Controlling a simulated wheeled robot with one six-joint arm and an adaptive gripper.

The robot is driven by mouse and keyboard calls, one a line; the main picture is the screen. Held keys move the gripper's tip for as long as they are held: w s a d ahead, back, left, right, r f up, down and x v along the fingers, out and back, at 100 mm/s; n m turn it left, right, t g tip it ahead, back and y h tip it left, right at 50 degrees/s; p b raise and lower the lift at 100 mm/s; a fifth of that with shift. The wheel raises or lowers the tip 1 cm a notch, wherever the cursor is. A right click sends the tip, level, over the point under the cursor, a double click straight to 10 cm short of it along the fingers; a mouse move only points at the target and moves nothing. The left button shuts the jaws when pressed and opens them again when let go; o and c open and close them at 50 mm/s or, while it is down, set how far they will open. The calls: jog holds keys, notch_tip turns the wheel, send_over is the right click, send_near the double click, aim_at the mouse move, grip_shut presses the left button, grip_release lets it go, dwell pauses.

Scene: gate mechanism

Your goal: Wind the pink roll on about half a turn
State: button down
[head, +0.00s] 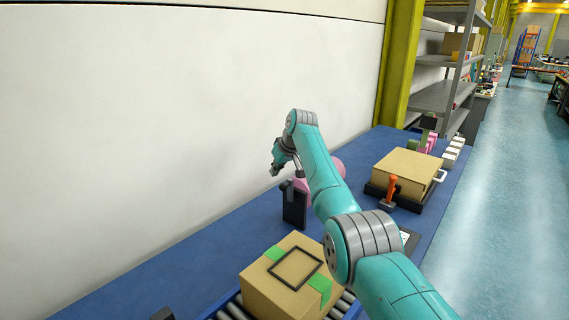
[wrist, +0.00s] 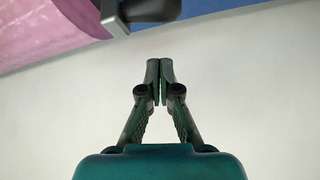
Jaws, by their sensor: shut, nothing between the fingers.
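The pink roll (head: 338,168) shows in part behind my arm in the head view, above a dark upright stand (head: 295,208). In the wrist view the pink roll (wrist: 45,30) fills the upper left corner. A grey bar with a dark rounded knob (wrist: 152,9), which looks like a crank handle, shows beside it at the top edge. My gripper (wrist: 160,68) is shut and empty, with its fingertips together. They appear below the knob in the picture, apart from it. In the head view my gripper (head: 277,168) is beside the roll on its wall side.
A cardboard box (head: 265,292) with green tape and a black frame on top sits on rollers in front. Another box (head: 408,168) and an orange-handled lever (head: 391,188) stand to the right on the blue table (head: 190,262). A white wall (head: 180,110) runs along the left.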

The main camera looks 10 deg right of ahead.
aim_at(286, 183)
jog(key=shift+s+d+f, duration=0.2)
jog(key=shift+s+d, duration=0.05)
jog(key=shift+s, duration=0.3)
jog(key=shift+s+d+f, duration=0.2)
jog(key=shift+s+d, duration=0.05)
jog(key=shift+s, duration=0.35)
jog(key=shift+s+d+f, duration=0.2)
jog(key=shift+s+d, duration=0.05)
jog(key=shift+s, duration=0.3)
jog(key=shift+s+d+f, duration=0.1)
jog(key=shift+s+d, duration=0.1)
jog(key=shift+s, duration=0.1)
jog(key=shift+s+d, duration=0.25)
jog(key=shift+s, duration=0.2)
jog(key=shift+a, duration=0.15)
